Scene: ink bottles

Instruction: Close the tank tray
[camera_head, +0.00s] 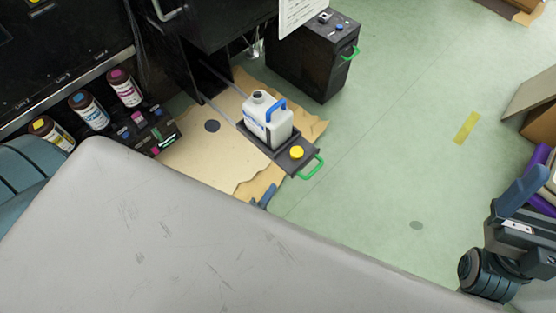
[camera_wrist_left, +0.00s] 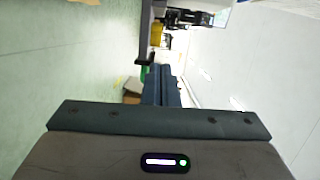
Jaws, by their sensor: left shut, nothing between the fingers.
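The tank tray (camera_head: 284,160) is pulled out of the black cabinet on rails, with a green handle (camera_head: 312,168) at its front end. A white tank (camera_head: 268,123) with a blue handle and an open-looking dark neck stands upright on it. A yellow cap (camera_head: 297,152) lies on the tray's front part. My left gripper (camera_head: 265,195) shows only its blue tips, just short of the tray's front and apart from the handle. Its shut, empty fingers (camera_wrist_left: 161,86) show in the left wrist view. My right gripper (camera_head: 521,193) is at the right edge, partly cut off.
Brown cardboard (camera_head: 204,156) lies under the tray. A black bin (camera_head: 316,62) with a green handle stands beside it. Ink bottles (camera_head: 90,110) stand at the left by the machine. An open box (camera_head: 530,100) stands at the right edge.

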